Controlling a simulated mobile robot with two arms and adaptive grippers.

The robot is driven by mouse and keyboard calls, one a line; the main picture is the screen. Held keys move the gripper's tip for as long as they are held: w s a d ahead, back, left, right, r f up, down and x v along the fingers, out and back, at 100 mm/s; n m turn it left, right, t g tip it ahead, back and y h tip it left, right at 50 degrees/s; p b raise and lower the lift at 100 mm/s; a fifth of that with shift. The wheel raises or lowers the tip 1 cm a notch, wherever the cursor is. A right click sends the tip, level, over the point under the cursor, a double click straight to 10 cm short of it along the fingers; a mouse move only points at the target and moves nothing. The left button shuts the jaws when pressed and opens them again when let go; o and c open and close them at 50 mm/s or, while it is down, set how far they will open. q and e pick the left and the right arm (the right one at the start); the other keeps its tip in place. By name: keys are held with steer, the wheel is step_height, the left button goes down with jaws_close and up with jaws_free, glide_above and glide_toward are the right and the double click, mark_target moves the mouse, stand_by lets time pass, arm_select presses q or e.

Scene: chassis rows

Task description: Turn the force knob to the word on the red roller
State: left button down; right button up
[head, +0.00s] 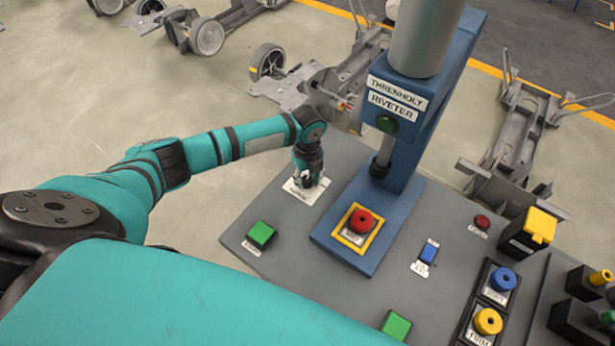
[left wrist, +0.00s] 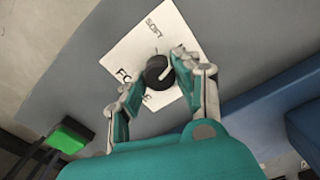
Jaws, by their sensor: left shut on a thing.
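The force knob (left wrist: 156,70) is a small dark round knob with a pale pointer line, on a white label plate (left wrist: 150,36). The word SOFT reads at the plate's top and part of FORCE at its left; the other words are covered. My left gripper (left wrist: 159,75) has its fingers on both sides of the knob and is shut on it. In the head view my left gripper (head: 309,180) reaches down over the plate (head: 300,191) and hides most of the knob. I cannot make out a red roller. My right gripper is out of view.
The blue riveter (head: 395,190) stands right of the knob, with a red button (head: 362,221) on a yellow-edged base. Green buttons (head: 261,233), a blue switch (head: 429,252), a yellow-topped box (head: 531,232), blue (head: 502,279) and yellow (head: 488,321) round parts share the grey bench.

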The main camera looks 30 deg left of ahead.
mark_target(307, 180)
arm_select(q)
steer(key=shift+m, duration=1.2)
steer(key=shift+r, duration=0.1)
steer(key=c, duration=0.9)
jaws_free()
steer(key=shift+c, duration=0.2)
steer(key=shift+r, duration=0.1)
step_height(307, 180, up, 12)
